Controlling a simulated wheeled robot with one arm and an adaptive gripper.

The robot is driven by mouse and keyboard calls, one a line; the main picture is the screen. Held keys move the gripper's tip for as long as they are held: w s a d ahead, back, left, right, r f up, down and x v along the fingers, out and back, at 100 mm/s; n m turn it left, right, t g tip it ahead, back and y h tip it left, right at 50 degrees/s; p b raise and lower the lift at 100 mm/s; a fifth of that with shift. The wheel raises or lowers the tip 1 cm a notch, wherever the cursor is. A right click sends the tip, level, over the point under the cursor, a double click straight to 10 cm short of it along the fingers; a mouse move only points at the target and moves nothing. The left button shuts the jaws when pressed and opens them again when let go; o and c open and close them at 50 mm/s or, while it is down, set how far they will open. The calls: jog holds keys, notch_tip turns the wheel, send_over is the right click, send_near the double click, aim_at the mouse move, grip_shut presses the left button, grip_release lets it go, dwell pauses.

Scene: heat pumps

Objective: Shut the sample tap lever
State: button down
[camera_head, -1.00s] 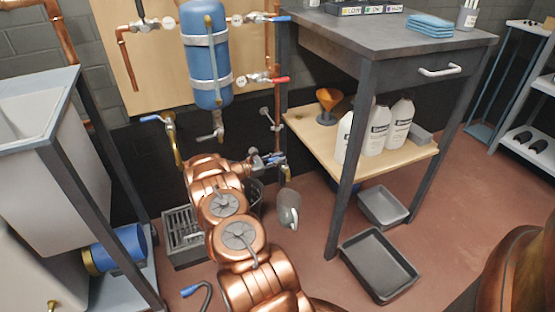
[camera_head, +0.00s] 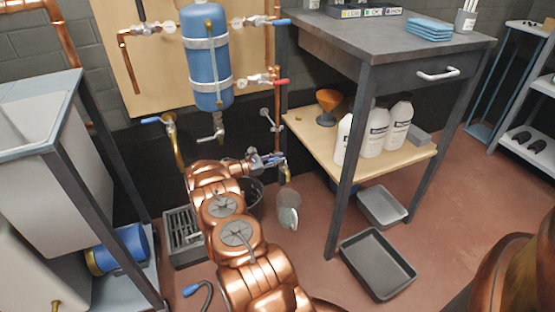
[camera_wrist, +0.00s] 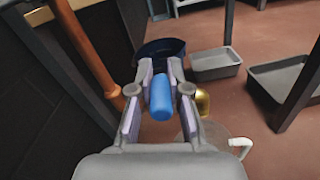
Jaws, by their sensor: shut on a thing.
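The sample tap has a blue lever (camera_wrist: 161,97) and a brass body (camera_wrist: 203,101). In the wrist view my gripper (camera_wrist: 160,78) has its two fingers on either side of the blue lever and is shut on it. In the head view my gripper (camera_head: 262,161) is at the foot of the copper pipe, and the brass tap spout (camera_head: 287,177) shows just beyond it. My fingers and arm hide most of the lever there. A clear jug (camera_head: 289,212) is below the spout; part of it shows in the wrist view.
The copper pipe (camera_wrist: 88,45) stands close to my gripper's left in the wrist view. A workbench (camera_head: 365,140) with a lower shelf of white bottles is to the right. Grey trays (camera_head: 378,262) lie on the floor. A blue tank (camera_head: 207,60) hangs on the wall board.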

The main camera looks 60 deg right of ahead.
jog(key=shift+w+r, duration=0.1)
jog(key=shift+w, duration=0.05)
jog(key=c, duration=1.1)
grip_release()
jog(key=shift+s+n+t+h+b, duration=0.2)
jog(key=shift+n+t+h+b, duration=0.25)
jog(key=shift+t+b, duration=0.3)
